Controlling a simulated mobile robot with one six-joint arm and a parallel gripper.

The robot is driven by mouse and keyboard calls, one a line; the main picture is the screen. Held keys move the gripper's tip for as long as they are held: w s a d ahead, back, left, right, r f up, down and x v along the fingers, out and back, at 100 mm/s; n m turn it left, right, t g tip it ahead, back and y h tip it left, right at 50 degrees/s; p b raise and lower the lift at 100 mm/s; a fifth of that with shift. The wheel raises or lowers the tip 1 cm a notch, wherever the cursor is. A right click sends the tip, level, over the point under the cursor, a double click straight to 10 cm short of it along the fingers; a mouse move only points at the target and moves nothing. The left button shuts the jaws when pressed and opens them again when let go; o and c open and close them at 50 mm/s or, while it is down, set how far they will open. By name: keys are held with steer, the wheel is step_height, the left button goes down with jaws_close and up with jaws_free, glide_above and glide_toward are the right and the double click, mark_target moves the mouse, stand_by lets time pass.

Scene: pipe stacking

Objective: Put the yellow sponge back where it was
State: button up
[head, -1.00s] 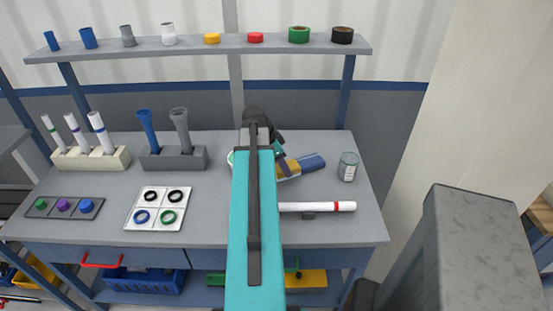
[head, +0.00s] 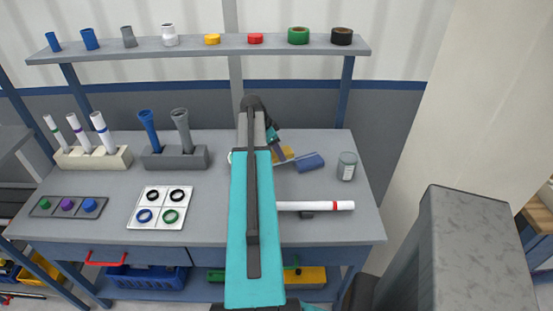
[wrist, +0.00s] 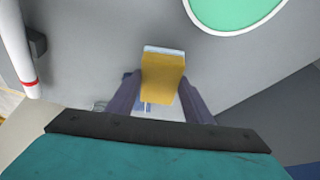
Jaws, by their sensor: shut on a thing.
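The yellow sponge (wrist: 163,78), with a pale edge, is between the two dark fingers of my gripper (wrist: 160,88) in the wrist view. My gripper is shut on it. In the head view a bit of the yellow sponge (head: 288,153) shows beside my gripper (head: 274,140), over the right half of the bench. My arm hides much of this spot. A green dish with a white rim (wrist: 235,8) shows at the top of the wrist view; in the head view it is mostly behind my arm.
A blue item (head: 310,161) lies right of the sponge, with a can (head: 347,166) beyond. A white pipe with a red band (head: 318,206) rests in front. Pipe holders (head: 175,158) and a ring tray (head: 161,208) stand left. A shelf (head: 200,47) runs above the back.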

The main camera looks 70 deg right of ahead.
steer(key=shift+f, duration=0.15)
steer(key=shift+f+p, duration=0.75)
steer(key=shift+f, duration=0.9)
steer(key=shift+f, duration=0.15)
steer(key=o, duration=0.9)
steer(key=shift+o, duration=0.2)
steer(key=shift+r, duration=0.2)
steer(key=b+v, duration=0.2)
steer(key=v, duration=1)
steer(key=shift+b, duration=0.35)
steer(key=shift+r, duration=0.1)
